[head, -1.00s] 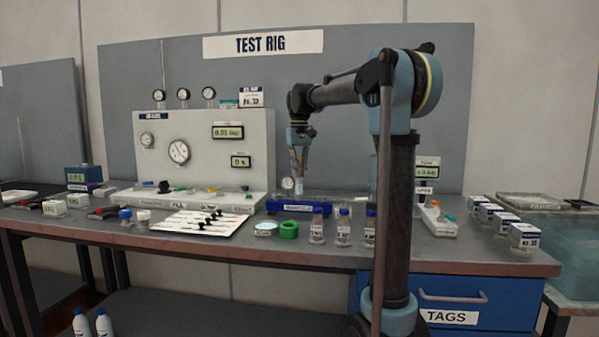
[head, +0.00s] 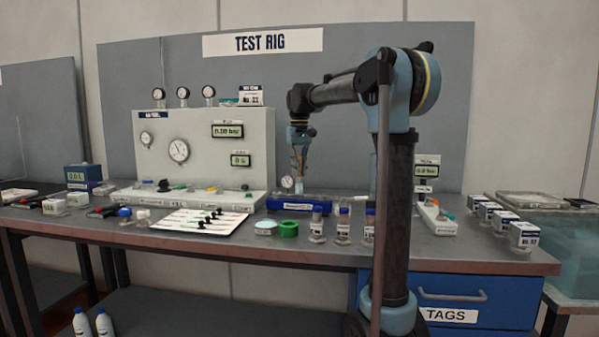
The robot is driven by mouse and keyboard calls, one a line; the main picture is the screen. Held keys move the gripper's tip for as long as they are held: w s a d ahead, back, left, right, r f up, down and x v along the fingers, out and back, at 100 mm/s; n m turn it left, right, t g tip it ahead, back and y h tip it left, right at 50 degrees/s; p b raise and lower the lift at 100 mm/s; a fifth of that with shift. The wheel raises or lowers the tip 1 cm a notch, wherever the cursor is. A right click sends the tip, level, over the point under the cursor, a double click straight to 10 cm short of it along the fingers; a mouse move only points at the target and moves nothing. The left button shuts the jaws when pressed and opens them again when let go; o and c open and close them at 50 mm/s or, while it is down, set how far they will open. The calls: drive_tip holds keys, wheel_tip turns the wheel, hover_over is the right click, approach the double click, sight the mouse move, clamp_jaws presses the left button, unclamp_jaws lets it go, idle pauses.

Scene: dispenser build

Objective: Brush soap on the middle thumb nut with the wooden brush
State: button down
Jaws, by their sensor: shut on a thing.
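My gripper (head: 299,172) hangs pointing down above the blue fixture (head: 285,203) at the bench's centre. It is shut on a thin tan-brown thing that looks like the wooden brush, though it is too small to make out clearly. The lower end of what it holds is near the fixture's top; I cannot tell whether it touches. I cannot pick out the middle thumb nut at this size. A shallow round dish with pale blue contents (head: 266,228) sits in front of the fixture; whether it holds the soap is unclear.
A green ring (head: 289,229) and several small blue-capped bottles (head: 343,228) stand along the front. A white board with black-tipped tools (head: 204,222) lies to the left, before the gauge panel (head: 205,150). My own arm hides part of the bench's right.

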drive_tip(key=shift+s+a, duration=0.1)
drive_tip(key=shift+s, duration=0.4)
drive_tip(key=shift+w, duration=0.25)
drive_tip(key=shift+w+f, duration=0.1)
drive_tip(key=shift+w, duration=0.25)
drive_tip(key=shift+s, duration=0.2)
drive_tip(key=shift+s, duration=0.35)
drive_tip(key=shift+w, duration=0.1)
drive_tip(key=shift+w, duration=0.4)
drive_tip(key=shift+s, duration=0.1)
drive_tip(key=shift+s, duration=0.4)
